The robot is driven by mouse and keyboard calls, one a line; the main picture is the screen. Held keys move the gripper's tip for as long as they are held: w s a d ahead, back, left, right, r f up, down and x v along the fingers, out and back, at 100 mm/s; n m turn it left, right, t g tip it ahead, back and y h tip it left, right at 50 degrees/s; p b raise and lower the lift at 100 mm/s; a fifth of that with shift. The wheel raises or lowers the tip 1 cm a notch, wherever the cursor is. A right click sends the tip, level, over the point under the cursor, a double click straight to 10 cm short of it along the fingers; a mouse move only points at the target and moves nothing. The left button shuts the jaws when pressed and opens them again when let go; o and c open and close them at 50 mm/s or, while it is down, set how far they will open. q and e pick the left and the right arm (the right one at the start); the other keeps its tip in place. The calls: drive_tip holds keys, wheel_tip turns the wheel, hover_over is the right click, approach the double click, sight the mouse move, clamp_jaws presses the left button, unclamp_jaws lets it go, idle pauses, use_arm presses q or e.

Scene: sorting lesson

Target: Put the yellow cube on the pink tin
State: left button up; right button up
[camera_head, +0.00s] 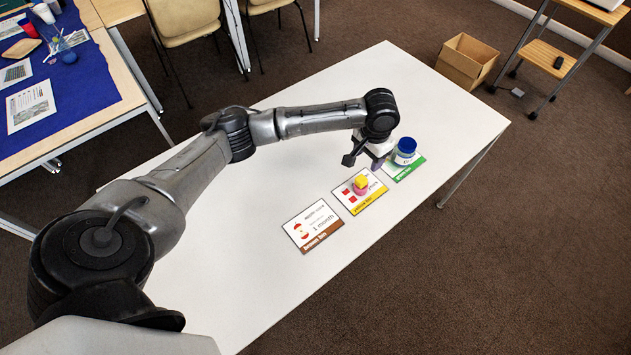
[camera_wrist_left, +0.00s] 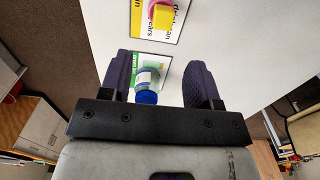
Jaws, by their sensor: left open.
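The yellow cube (camera_head: 362,181) appears to rest on top of the pink tin (camera_head: 360,189), which stands on the yellow-edged card. In the left wrist view the yellow cube (camera_wrist_left: 163,18) and the pink tin (camera_wrist_left: 158,4) show at the top edge, where the tin is partly cut off. My left gripper (camera_head: 369,160) is above the table, a little beyond the cube and tin and apart from them. In the left wrist view its two fingers (camera_wrist_left: 156,82) are spread, with nothing held. My right gripper is in neither view.
A blue-capped bottle (camera_head: 405,151) stands on the green-edged card (camera_head: 415,168), close to my left gripper. A brown-edged card (camera_head: 313,226) lies empty on the white table (camera_head: 240,290). A cardboard box (camera_head: 467,60) sits on the floor beyond.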

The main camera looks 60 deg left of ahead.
use_arm(q)
drive_tip(key=s+d+f+m, duration=0.1)
drive_tip(key=s+d+f, duration=0.2)
drive_tip(key=s+d, duration=0.1)
drive_tip(key=s+d+f+m+t+h, duration=0.1)
drive_tip(key=s+d+f+m, duration=0.1)
drive_tip(key=s+d+f, duration=0.2)
drive_tip(key=s+d+f+m+h, duration=0.1)
drive_tip(key=s+d+f, duration=0.3)
drive_tip(key=d, duration=0.3)
drive_tip(key=shift+s+d+f, duration=0.1)
drive_tip(key=shift+s+d, duration=0.15)
drive_tip(key=shift+s, duration=0.4)
drive_tip(key=s+t, duration=0.1)
drive_tip(key=s, duration=0.5)
drive_tip(key=s+a+y, duration=0.1)
drive_tip(key=s, duration=0.5)
drive_tip(key=s+a+n+t, duration=0.1)
drive_tip(key=s, duration=0.5)
drive_tip(key=shift+s+a+r+t, duration=0.15)
drive_tip(key=shift+s+r+t, duration=0.05)
drive_tip(key=shift+s+t, duration=0.15)
drive_tip(key=shift+s+a+r+y, duration=0.15)
drive_tip(key=shift+s+a+y, duration=0.2)
drive_tip(key=shift+s+y, duration=0.1)
